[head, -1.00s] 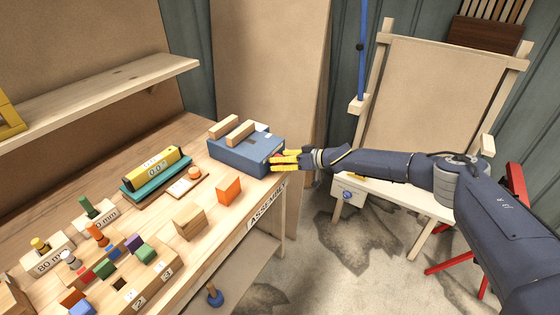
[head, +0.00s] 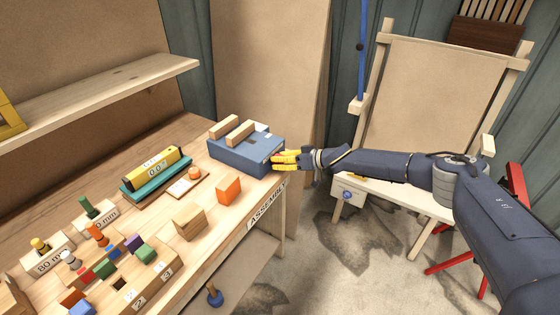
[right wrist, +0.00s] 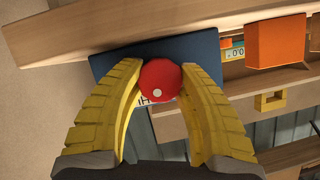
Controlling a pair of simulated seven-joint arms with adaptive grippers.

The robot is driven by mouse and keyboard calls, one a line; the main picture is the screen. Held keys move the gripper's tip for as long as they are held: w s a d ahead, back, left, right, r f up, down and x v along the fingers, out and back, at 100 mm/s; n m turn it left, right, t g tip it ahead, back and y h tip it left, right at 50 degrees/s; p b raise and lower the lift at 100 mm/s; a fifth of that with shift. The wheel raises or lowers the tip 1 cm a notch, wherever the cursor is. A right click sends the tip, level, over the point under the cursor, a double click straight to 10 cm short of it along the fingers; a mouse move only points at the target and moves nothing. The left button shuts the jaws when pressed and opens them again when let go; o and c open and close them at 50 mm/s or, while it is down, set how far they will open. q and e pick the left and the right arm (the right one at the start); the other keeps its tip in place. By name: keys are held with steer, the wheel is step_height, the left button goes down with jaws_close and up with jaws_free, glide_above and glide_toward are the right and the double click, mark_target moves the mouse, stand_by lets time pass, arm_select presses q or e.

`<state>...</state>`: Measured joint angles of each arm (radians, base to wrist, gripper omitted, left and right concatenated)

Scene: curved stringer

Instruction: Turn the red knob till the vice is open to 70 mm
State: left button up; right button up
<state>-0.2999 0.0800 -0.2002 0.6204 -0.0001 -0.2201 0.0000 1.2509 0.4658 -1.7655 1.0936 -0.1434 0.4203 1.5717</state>
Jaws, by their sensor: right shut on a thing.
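The blue vice (head: 232,158) stands at the far right end of the workbench, with two wooden jaws (head: 240,133) on top and a gap between them. Its red knob (right wrist: 160,80), round with a pale dot below its centre, shows in the right wrist view against the blue body. My right gripper (head: 275,160) is at the vice's right side. Its yellow fingers are shut on the knob, one on each side. In the head view the fingers hide the knob. My left gripper is not in view.
An orange block (head: 229,190) and a wooden block (head: 189,221) sit on the bench in front of the vice. A yellow level-like gauge (head: 155,165) lies on a teal base at left. Several coloured pegs and blocks fill the near left.

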steer(key=n+t+h, duration=0.1)
steer(key=n, duration=0.1)
steer(key=shift+s+n, duration=0.1)
steer(key=shift+n, duration=0.2)
steer(key=shift+a+n+t+h, duration=0.1)
steer(key=shift+n+t+h, duration=0.3)
steer(key=shift+n+t, duration=0.5)
steer(key=o, duration=1.3)
steer(key=shift+c, duration=0.2)
steer(key=v, duration=1.2)
